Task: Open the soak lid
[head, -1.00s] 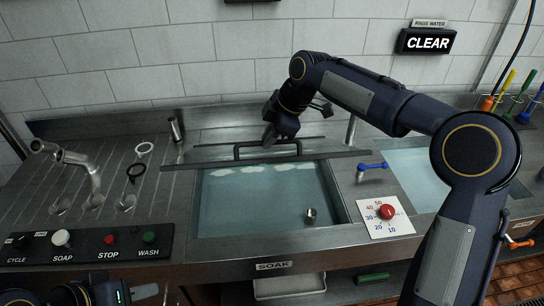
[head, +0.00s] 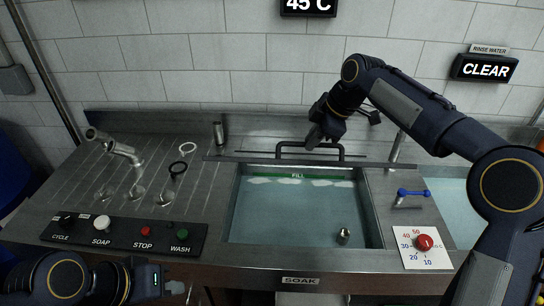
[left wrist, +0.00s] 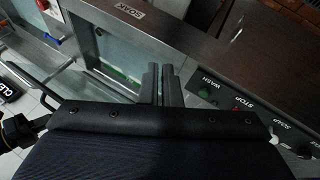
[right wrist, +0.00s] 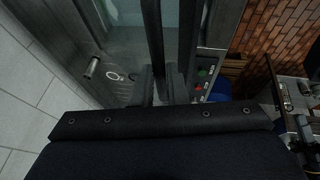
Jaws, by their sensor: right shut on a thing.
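The soak lid (head: 240,146) is a metal panel raised at the back of the soak tank (head: 233,230), leaving the water (head: 290,215) uncovered. Its black bar handle (head: 290,144) faces me. My right gripper (head: 318,140) is shut on the handle's right part; in the right wrist view the dark bar (right wrist: 152,35) runs between the fingers (right wrist: 154,85). My left gripper (head: 180,287) is low at the front left, empty and away from the lid. In the left wrist view its fingers (left wrist: 160,82) are together.
A small metal cup-like object (head: 343,236) is in the tank. A red dial (head: 424,242) and blue lever (head: 413,192) are to the right.

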